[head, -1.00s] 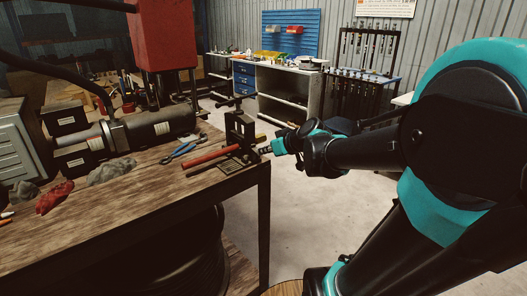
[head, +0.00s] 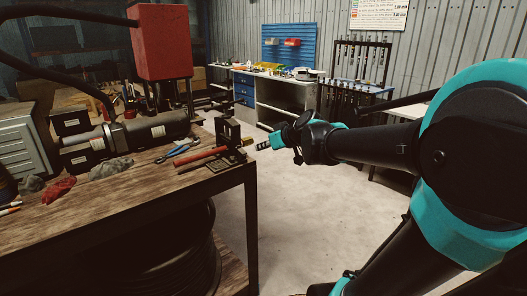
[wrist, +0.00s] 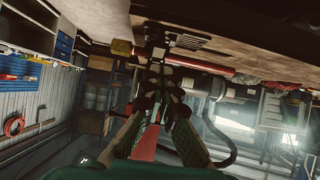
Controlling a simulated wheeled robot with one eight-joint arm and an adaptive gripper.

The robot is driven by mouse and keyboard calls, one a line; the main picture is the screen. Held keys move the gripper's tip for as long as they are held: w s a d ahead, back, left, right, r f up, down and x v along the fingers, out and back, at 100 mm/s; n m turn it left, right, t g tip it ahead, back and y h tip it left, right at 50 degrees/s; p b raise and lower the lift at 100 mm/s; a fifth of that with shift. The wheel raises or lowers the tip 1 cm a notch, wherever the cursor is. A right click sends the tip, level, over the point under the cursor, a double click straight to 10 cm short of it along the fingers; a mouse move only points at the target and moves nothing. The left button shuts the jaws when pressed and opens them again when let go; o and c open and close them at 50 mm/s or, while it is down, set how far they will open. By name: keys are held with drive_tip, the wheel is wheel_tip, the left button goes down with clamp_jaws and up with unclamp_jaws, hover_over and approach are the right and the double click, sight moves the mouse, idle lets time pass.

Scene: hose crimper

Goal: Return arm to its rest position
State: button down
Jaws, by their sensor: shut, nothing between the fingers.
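My arm reaches in from the right of the head view. My gripper (head: 263,146) is a little right of the near table's right corner, apart from the crimper (head: 229,141) that stands on that corner. In the wrist view my gripper (wrist: 160,92) shows its two fingers close together at the middle, shut and empty. A red-handled bar (head: 200,157) lies at the foot of the crimper. It also shows in the wrist view (wrist: 205,66), where the scene appears upside down.
The wooden workbench (head: 110,212) fills the left, with blue-handled pliers (head: 175,150), a grey motor-like cylinder (head: 155,130) and rags (head: 60,188) on it. A red press (head: 160,40) stands behind. The concrete floor (head: 300,215) between bench and arm is open. A rack (head: 357,85) stands at the back.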

drive_tip(key=s+d+f+m+g+h, duration=0.2)
drive_tip(key=s+d+f, duration=0.4)
drive_tip(key=s+f, duration=0.5)
drive_tip(key=s+d+f+m+g+h, duration=0.3)
drive_tip(key=s+d+f+m+h, duration=0.1)
drive_tip(key=s+f, duration=0.7)
wheel_tip(320, 180, down, 3)
drive_tip(key=shift+d+r+m, duration=0.15)
drive_tip(key=shift+d+m, duration=0.25)
drive_tip(key=shift+d, duration=0.45)
